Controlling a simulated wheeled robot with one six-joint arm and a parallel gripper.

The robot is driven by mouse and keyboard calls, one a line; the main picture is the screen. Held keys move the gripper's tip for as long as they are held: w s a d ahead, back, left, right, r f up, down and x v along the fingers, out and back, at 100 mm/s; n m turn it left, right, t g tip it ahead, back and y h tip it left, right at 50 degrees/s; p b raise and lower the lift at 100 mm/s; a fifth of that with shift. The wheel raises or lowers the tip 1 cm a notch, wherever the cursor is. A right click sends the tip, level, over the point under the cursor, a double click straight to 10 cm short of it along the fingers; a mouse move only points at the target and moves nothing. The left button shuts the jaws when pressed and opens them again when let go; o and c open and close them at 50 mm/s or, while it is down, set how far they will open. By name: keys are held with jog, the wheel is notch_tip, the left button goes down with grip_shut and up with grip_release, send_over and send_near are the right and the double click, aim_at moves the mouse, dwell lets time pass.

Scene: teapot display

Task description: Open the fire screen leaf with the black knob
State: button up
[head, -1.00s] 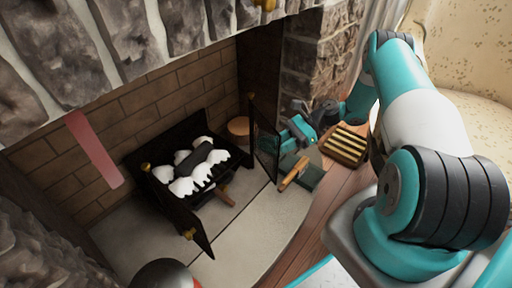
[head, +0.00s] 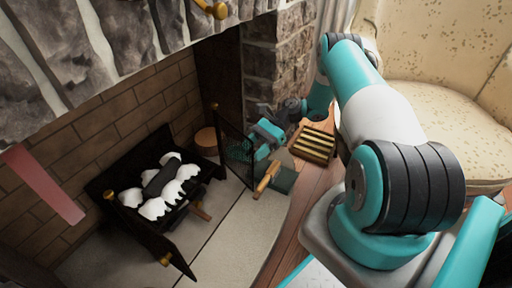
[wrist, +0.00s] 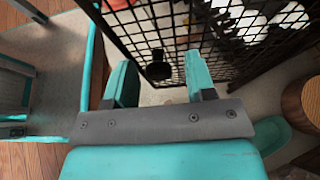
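The fire screen leaf with the black knob (head: 232,150) is a dark mesh panel standing out from the right side of the hearth, at an angle to the firebox. My gripper (head: 250,146) is at its right side, and part of it shows through the mesh. In the wrist view, the leaf's mesh (wrist: 190,22) fills the top. The black knob (wrist: 158,68) shows between the fingers of my gripper (wrist: 160,76), with clear space on both sides. The fingers are apart; I cannot tell if either touches the mesh.
The other leaf (head: 160,246), with a brass knob, stands out at the left. Between them is a dark grate with white-topped logs (head: 160,187). A round wooden piece (head: 206,140) stands behind the mesh leaf. A slatted wooden tray (head: 314,143) and an armchair (head: 430,70) are at the right.

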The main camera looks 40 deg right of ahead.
jog(key=shift+r, duration=0.15)
notch_tip(320, 180, up, 20)
jog(key=p, duration=0.8)
